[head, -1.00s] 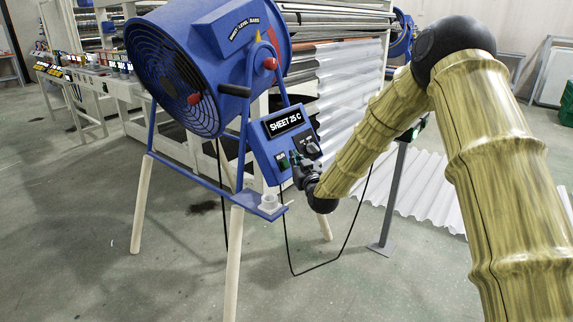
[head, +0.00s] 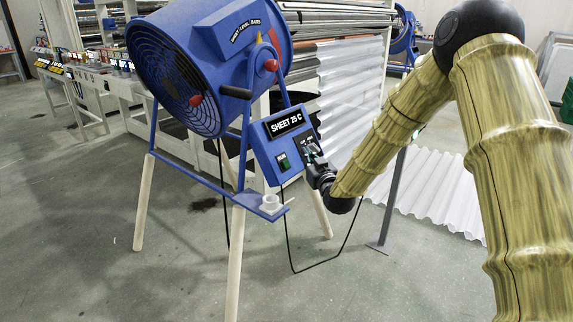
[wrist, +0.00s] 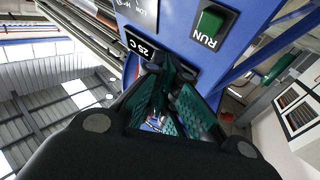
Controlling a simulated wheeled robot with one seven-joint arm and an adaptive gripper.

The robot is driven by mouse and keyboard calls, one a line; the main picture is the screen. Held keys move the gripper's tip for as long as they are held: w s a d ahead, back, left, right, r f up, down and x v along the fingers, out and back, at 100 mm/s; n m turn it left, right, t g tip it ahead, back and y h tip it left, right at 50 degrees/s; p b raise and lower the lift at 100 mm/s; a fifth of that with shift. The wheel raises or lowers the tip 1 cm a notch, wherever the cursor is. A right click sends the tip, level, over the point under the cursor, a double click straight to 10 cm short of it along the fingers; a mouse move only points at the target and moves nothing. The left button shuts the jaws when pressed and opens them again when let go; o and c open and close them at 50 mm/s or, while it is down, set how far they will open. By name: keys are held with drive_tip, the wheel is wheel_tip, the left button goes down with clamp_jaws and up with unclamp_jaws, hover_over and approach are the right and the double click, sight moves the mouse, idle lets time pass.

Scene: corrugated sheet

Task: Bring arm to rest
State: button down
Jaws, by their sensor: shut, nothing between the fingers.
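My gripper (head: 313,160) is in front of the right part of the blue control box (head: 265,150) marked SHEET 25 C. My arm reaches down to it from the upper right. In the wrist view my gripper (wrist: 163,72) has its green-padded fingers brought together at the tips, with nothing between them. The box face lies just beyond the tips; I cannot tell whether they touch it. A green RUN switch (wrist: 209,24) shows beside them, and also on the box in the head view (head: 284,163). My fingers partly hide the other controls.
A large blue fan drum (head: 205,60) stands on pale legs above the box. A dark cable hangs below. White corrugated sheet (head: 430,190) and a grey post (head: 393,200) are behind my arm. Front floor is clear.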

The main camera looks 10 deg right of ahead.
drive_tip(key=s+a+f+g, duration=0.25)
drive_tip(key=s+f, duration=0.35)
drive_tip(key=f, duration=0.4)
drive_tip(key=s+a+f+m+g, duration=0.1)
drive_tip(key=s+f+g, duration=0.2)
drive_tip(key=s+f, duration=0.45)
drive_tip(key=s+a+f+g, duration=0.1)
drive_tip(key=s+f+g, duration=0.3)
drive_tip(key=f, duration=0.8)
drive_tip(key=s+f+g, duration=0.2)
drive_tip(key=s+f, duration=0.3)
drive_tip(key=s, duration=0.4)
drive_tip(key=s+a+f+g, duration=0.1)
drive_tip(key=s+f, duration=0.3)
drive_tip(key=s, duration=0.4)
drive_tip(key=s+f+g, duration=0.2)
drive_tip(key=s+f, duration=0.3)
drive_tip(key=s, duration=0.4)
drive_tip(key=s+f+m+g+h, duration=0.15)
drive_tip(key=s+g, duration=0.35)
drive_tip(key=s, duration=1.3)
wheel_tip(320, 180, up, 24)
drive_tip(key=p, duration=2.4)
drive_tip(key=shift+w+f+t, duration=0.2)
drive_tip(key=shift+t, duration=0.15)
